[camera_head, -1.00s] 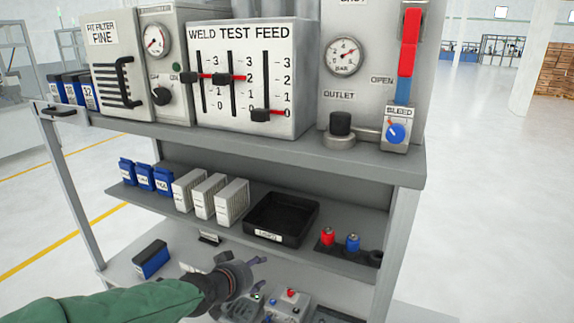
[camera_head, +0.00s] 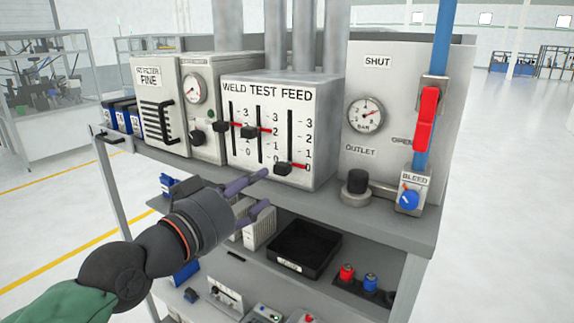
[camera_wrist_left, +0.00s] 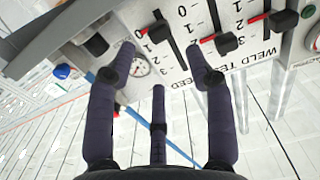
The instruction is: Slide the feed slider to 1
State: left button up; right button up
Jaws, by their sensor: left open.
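The feed slider (camera_head: 282,168) is the rightmost black knob on the white WELD TEST FEED panel (camera_head: 318,150). Its red pointer sits at 0, the bottom of its scale. In the left wrist view the panel is turned over and the feed slider (camera_wrist_left: 158,31) is near the top middle. My left gripper (camera_head: 258,193) is open and empty, in front of and below the panel, lower left of the feed knob. Its purple fingers (camera_wrist_left: 162,54) show apart in the wrist view, not touching the knob. My right gripper is not in view.
The weld slider (camera_head: 220,126) and test slider (camera_head: 247,132) stand at about 2. The shelf edge (camera_head: 350,222) runs below the panel. A black tray (camera_head: 303,247) sits on the lower shelf. The outlet knob (camera_head: 356,182) and bleed knob (camera_head: 408,198) are to the right.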

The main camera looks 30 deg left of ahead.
aim_at(278, 172)
pick_arm(q)
jog(key=w, duration=1)
jog(key=shift+d, duration=0.4)
jog(key=shift+f, duration=0.1)
grip_shut()
